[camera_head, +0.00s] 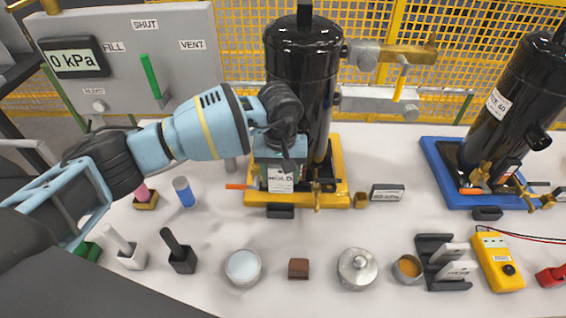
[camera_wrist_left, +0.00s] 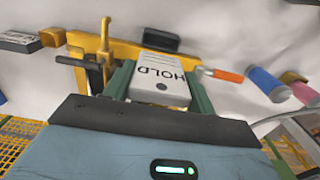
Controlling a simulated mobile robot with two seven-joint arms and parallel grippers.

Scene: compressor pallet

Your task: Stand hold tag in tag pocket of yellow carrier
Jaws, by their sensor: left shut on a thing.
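My left gripper (camera_head: 281,163) is shut on the white hold tag (camera_head: 280,182), which reads HOLD. In the left wrist view the tag (camera_wrist_left: 160,80) sits between the green fingers. The yellow carrier (camera_head: 337,165) holds an upright black compressor (camera_head: 303,75). A small black block (camera_head: 280,211), apparently the tag pocket, is at the carrier's front edge, just below the tag in the head view. It also shows beyond the tag in the left wrist view (camera_wrist_left: 162,40); a gap appears between them. My right gripper is not in view.
An orange-handled tool (camera_wrist_left: 225,75) lies close beside the tag. Brass fittings (camera_head: 318,195) stand on the carrier to its right. A blue carrier (camera_head: 447,165) with another compressor stands right. Pots, a yellow meter (camera_head: 498,262) and a black rack (camera_head: 436,262) line the front.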

